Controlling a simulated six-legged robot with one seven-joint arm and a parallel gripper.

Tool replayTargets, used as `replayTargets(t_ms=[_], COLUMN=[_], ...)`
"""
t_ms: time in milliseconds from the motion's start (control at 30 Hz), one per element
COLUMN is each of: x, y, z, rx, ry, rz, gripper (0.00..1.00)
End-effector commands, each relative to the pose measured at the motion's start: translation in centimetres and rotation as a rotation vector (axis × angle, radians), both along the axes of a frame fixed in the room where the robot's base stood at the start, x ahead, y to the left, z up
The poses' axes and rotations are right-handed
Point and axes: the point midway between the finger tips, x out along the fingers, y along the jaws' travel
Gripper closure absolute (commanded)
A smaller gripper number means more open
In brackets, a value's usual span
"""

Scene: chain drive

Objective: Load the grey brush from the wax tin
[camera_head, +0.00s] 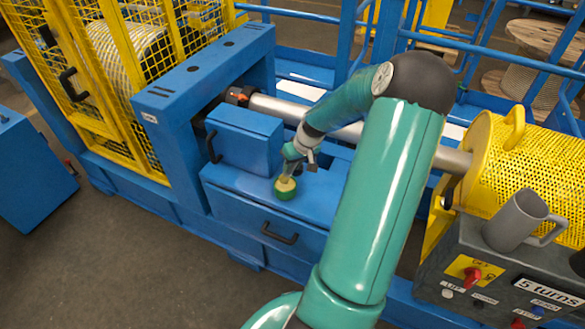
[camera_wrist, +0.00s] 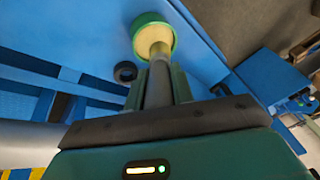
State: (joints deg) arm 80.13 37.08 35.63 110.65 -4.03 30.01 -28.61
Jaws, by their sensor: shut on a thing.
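The green wax tin (camera_head: 285,193) stands on the blue ledge of the machine, below the blue box with a handle. Its pale yellow wax shows in the wrist view, where the tin (camera_wrist: 139,22) is at the top. My gripper (camera_head: 291,158) is just above the tin, shut on the grey brush (camera_wrist: 158,85). The brush points down at the tin, and its pale tip overlaps the wax. I cannot tell how deep the tip sits. In the head view the gripper hides most of the handle.
A blue box (camera_head: 243,140) with a black handle stands close beside the tin. A steel shaft (camera_head: 275,108) runs behind my gripper. A grey mug (camera_head: 515,220) sits on the control box at right. A black ring (camera_wrist: 125,72) lies near the tin in the wrist view.

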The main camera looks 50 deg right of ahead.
Motion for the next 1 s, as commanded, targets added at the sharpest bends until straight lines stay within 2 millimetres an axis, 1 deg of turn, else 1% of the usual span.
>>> replayTargets(t_ms=[33, 633, 733, 1000], x=[0.0, 0.0, 0.0, 0.0], y=[-0.1, -0.1, -0.1, 0.0], z=[0.5, 4.7, 5.1, 5.1], rx=[-0.003, -0.002, -0.002, -0.001], ry=[-0.001, 0.000, -0.001, -0.001], rz=[0.000, -0.001, -0.001, 0.000], gripper=[0.99, 0.99, 0.99, 0.99])
